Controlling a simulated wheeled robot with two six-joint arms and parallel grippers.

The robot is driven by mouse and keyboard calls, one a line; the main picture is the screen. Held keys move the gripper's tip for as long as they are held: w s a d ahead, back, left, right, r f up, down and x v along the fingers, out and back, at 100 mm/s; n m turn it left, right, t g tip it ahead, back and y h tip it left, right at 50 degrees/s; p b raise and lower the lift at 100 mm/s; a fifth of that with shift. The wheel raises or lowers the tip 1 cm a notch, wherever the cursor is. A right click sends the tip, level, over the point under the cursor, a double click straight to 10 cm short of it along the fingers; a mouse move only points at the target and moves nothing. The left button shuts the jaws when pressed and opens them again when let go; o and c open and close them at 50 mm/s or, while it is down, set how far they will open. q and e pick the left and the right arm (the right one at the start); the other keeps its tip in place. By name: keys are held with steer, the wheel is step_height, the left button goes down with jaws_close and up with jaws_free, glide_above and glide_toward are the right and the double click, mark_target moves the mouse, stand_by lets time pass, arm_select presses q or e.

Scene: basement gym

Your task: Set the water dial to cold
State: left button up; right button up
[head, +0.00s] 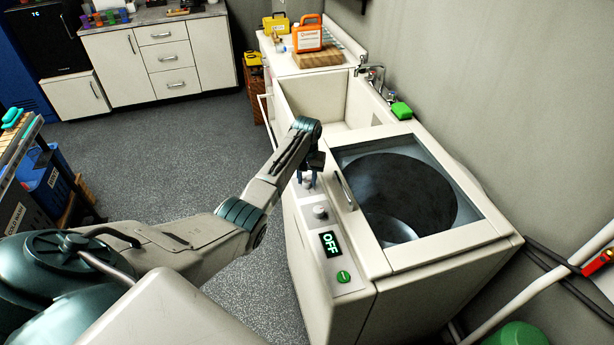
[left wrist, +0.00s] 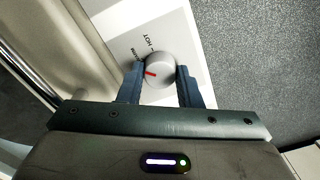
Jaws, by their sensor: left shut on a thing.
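The water dial (left wrist: 161,71) is a round grey knob with a red pointer mark, on a white panel (left wrist: 187,25) in the left wrist view. The panel reads "HOT" beside it, with a second, partly covered label closer to the knob. The red mark points left in that view, and the label at that side is hidden by a finger. My left gripper (left wrist: 160,85) is shut on the dial, one finger on each side. In the head view my left gripper (head: 309,179) is over the far end of the washer's control strip. My right gripper is not in view.
The washer (head: 443,250) has a closed glass lid (head: 400,190) beside the control strip. A sink (head: 310,103) adjoins the far side. Open floor (head: 180,150) lies left.

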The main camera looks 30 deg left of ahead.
mark_target(307, 180)
arm_select(q)
steer(key=n, duration=0.4)
steer(key=shift+a+r+n, duration=0.1)
steer(key=shift+n, duration=2.2)
steer(key=shift+w, duration=0.1)
steer(key=o, duration=0.8)
steer(key=shift+o, duration=0.8)
step_height(307, 180, up, 11)
steer(key=b, duration=0.3)
steer(key=shift+b, duration=0.35)
